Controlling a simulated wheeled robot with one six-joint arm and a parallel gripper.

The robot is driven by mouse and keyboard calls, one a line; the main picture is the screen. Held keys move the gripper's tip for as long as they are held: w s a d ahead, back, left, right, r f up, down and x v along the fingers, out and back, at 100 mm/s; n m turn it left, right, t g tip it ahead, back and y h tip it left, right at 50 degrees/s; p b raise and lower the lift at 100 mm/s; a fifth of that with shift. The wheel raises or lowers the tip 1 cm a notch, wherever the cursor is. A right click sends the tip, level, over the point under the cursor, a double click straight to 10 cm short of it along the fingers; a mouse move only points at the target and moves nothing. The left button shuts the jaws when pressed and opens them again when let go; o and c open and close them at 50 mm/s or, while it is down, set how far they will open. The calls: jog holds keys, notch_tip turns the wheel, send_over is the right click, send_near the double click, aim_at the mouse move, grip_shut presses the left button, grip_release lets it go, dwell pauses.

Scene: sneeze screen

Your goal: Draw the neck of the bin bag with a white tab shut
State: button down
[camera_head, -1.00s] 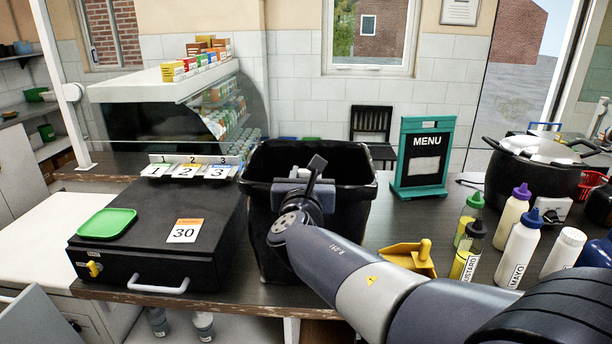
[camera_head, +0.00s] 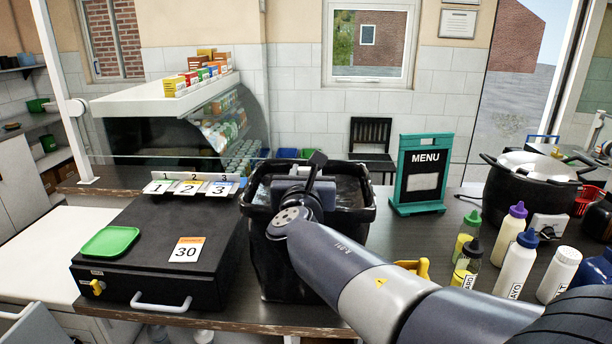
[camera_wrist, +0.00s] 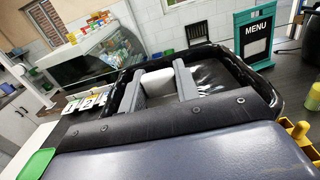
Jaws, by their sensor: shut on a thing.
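The black bin bag lines a dark bin on the counter. Its shiny film shows inside the rim in the head view (camera_head: 345,190) and in the wrist view (camera_wrist: 212,76). My gripper (camera_wrist: 158,86) is over the bin's opening, its two grey fingers on either side of a white tab (camera_wrist: 158,80), shut on it. In the head view my gripper (camera_head: 302,186) sits within the rim and hides the tab and part of the bag. How tightly the neck is drawn cannot be told.
A black cash box (camera_head: 150,255) with a green tray (camera_head: 110,241) is close on the left. A menu board (camera_head: 420,172) stands to the right, with sauce bottles (camera_head: 515,262) and a large pot (camera_head: 530,190) beyond. A chair (camera_head: 371,140) is behind.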

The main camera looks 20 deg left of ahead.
jog(key=c, duration=1)
grip_release()
jog(key=shift+f, duration=0.1)
jog(key=shift+c, duration=0.2)
jog(key=b+v, duration=0.2)
jog(key=v, duration=0.8)
jog(key=shift+s, duration=0.4)
jog(key=p+x, duration=0.2)
jog(key=x, duration=0.8)
jog(key=shift+d, duration=0.1)
jog(key=shift+w, duration=0.35)
jog(key=shift+w+f, duration=0.1)
jog(key=shift+f, duration=0.15)
